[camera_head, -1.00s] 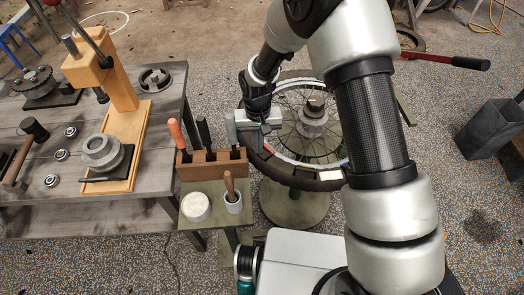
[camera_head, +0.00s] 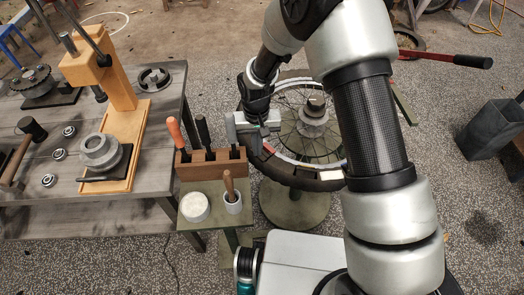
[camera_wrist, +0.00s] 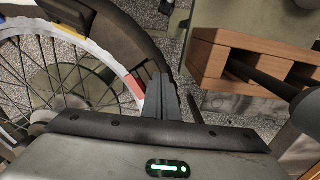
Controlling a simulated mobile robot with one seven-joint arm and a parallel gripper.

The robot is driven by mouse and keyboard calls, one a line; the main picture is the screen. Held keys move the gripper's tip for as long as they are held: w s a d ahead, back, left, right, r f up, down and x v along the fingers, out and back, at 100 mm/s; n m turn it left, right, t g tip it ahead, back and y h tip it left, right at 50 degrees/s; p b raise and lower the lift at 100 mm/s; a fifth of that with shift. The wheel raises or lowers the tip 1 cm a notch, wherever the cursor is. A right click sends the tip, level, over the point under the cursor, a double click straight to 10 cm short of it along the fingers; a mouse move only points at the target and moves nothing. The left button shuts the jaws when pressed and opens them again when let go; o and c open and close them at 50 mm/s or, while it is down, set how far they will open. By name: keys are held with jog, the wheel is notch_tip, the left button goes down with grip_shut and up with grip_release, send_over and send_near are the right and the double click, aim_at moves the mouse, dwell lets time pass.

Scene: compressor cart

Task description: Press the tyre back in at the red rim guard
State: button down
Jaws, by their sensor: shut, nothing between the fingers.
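The wheel lies flat on a round green stand, with its spokes and hub (camera_head: 313,120) showing. Its black tyre (camera_head: 318,181) runs round the light rim; the tyre also shows in the wrist view (camera_wrist: 112,32). The red rim guard (camera_wrist: 135,84) sits on the rim at the tyre's inner edge in the wrist view. My gripper (camera_wrist: 160,85) is shut and empty, just right of the red guard, its fingers over or against the tyre. I cannot tell whether they touch it. In the head view my gripper (camera_head: 258,130) is at the wheel's left side; my arm hides part of the wheel.
A wooden tool block (camera_head: 212,165) with upright handles stands close left of my gripper; it also shows in the wrist view (camera_wrist: 208,55). A small green table holds a white tub (camera_head: 195,206) and a cup (camera_head: 233,205). A workbench (camera_head: 60,205) stands further left.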

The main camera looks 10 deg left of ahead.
jog(key=shift+s+a+f+b, duration=0.1)
jog(key=shift+f+b, duration=0.35)
dwell(0.5)
jog(key=shift+r, duration=0.1)
notch_tip(320, 180, up, 8)
jog(key=p, duration=0.5)
dwell(0.5)
